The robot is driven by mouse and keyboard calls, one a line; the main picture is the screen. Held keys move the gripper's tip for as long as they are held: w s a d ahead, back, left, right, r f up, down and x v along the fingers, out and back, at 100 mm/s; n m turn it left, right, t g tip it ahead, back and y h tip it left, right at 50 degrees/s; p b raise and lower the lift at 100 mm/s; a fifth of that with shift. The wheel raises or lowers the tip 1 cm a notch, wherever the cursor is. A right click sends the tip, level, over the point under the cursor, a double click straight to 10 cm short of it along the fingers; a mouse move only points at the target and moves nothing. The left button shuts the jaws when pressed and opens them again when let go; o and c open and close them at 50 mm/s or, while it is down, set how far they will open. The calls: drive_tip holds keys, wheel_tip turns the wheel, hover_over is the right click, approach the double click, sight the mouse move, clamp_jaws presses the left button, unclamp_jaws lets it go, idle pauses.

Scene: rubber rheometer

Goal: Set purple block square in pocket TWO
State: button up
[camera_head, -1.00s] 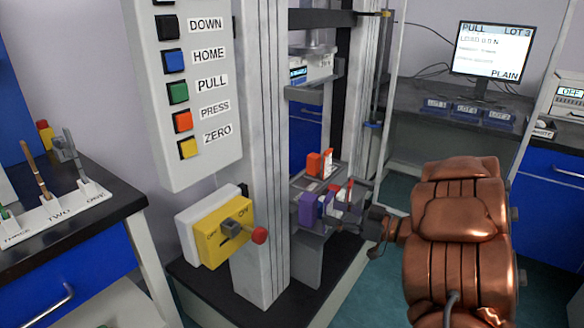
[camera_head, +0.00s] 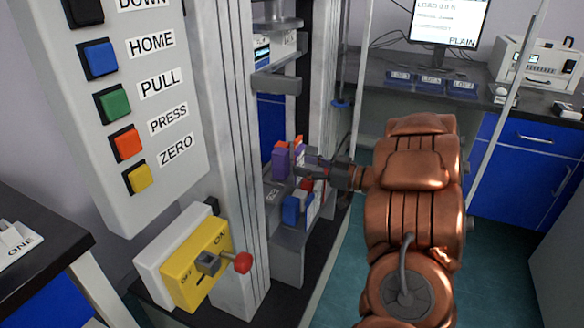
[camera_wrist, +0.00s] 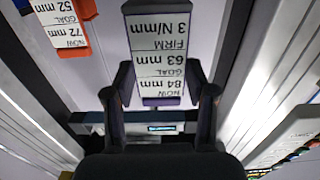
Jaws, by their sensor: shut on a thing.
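The purple block (camera_head: 282,163) is upright at the back of the small shelf on the test frame, beside an orange block (camera_head: 298,144). My gripper (camera_head: 306,166) reaches in from the right and is shut on the purple block. In the wrist view the purple block (camera_wrist: 162,101) stands between both fingers, its white label upside down: NOW 84 mm, GOAL 63 mm, FIRM 3 N/mm. I cannot tell whether its base touches the shelf. The pocket numbers are too small to read, so pocket TWO is not identifiable.
A blue block (camera_head: 292,212) stands at the shelf's front, with a red part (camera_head: 306,184) close behind. The frame's pale column (camera_head: 232,150), button panel (camera_head: 140,100) and yellow switch box (camera_head: 200,262) stand left of the shelf. Floor to the right is clear.

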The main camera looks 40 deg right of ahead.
drive_tip(key=w+d+f+b, duration=0.1)
drive_tip(key=w+f+b, duration=0.1)
drive_tip(key=w+f, duration=0.2)
drive_tip(key=shift+w, duration=1.6)
drive_tip(key=shift+f, duration=0.15)
drive_tip(key=o, duration=1)
drive_tip(key=shift+f, duration=0.1)
drive_tip(key=shift+c, duration=0.2)
drive_tip(key=p+v, duration=0.2)
drive_tip(key=v, duration=1)
drive_tip(key=shift+d, duration=0.1)
